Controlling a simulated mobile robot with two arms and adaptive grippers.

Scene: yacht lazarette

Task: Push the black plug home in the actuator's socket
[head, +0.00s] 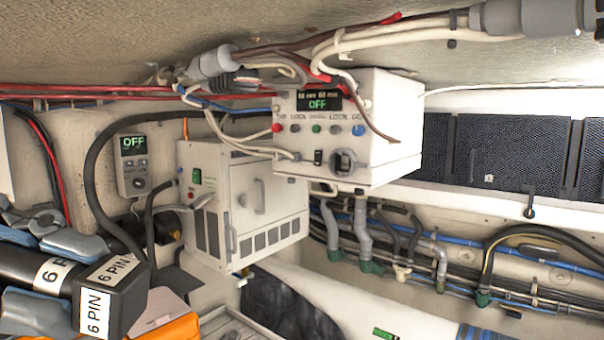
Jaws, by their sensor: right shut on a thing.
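The black plug (128,291) is at the lower left of the head view, close to the camera, with white "6 PIN" labels on its faces. My right gripper (62,272) is shut on it, with blue-grey finger parts above and below the plug's body. The plug is held in the air, apart from the white boxes behind it. I cannot make out the actuator's socket with certainty. My left gripper is not in view.
A white control box (395,125) reading OFF hangs at the upper middle. A vented white cabinet (222,215) and a small OFF display unit (133,170) stand behind the plug. A black cable (90,165) loops nearby. Hoses and pipes (365,235) run along the right.

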